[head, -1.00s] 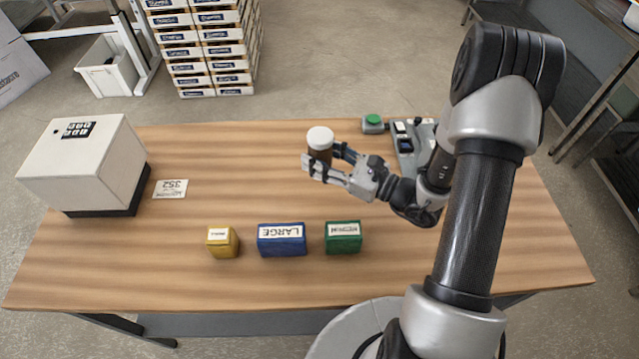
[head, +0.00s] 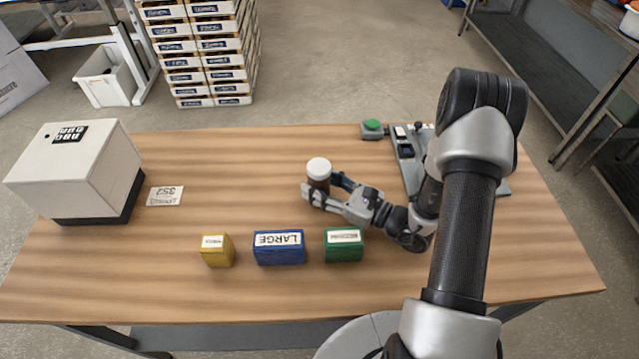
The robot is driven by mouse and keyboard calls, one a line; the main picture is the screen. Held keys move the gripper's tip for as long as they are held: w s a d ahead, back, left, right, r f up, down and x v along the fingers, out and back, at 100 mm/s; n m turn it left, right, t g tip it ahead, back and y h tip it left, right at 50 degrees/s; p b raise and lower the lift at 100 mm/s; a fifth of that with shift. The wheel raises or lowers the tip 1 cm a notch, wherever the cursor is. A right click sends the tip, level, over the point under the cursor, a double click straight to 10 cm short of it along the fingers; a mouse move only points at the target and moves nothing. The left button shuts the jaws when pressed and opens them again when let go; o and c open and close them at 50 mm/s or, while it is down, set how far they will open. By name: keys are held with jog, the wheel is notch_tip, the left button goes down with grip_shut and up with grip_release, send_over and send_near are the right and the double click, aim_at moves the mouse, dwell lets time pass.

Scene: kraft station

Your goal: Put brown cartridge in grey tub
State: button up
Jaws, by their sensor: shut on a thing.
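The brown cartridge (head: 319,186) is a dark brown cylinder with a white cap (head: 318,168). It stands upright between the fingers of my gripper (head: 322,192), which is shut on it near the middle of the table. The fingers hide part of its lower body, and I cannot tell whether its base touches the table. I see no clear grey tub. A grey tray-like holder (head: 414,178) with small dark and pale items lies at the right, partly hidden behind my arm.
Yellow (head: 217,251), blue (head: 279,248) and green (head: 343,245) blocks stand in a row on the wooden table (head: 230,165) in front. A white box (head: 75,175) and a label card (head: 165,196) are at left. A green button (head: 372,125) is at the back. The table's left-centre is clear.

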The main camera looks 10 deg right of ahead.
jog(key=o, duration=1.2)
jog(key=shift+f, duration=0.1)
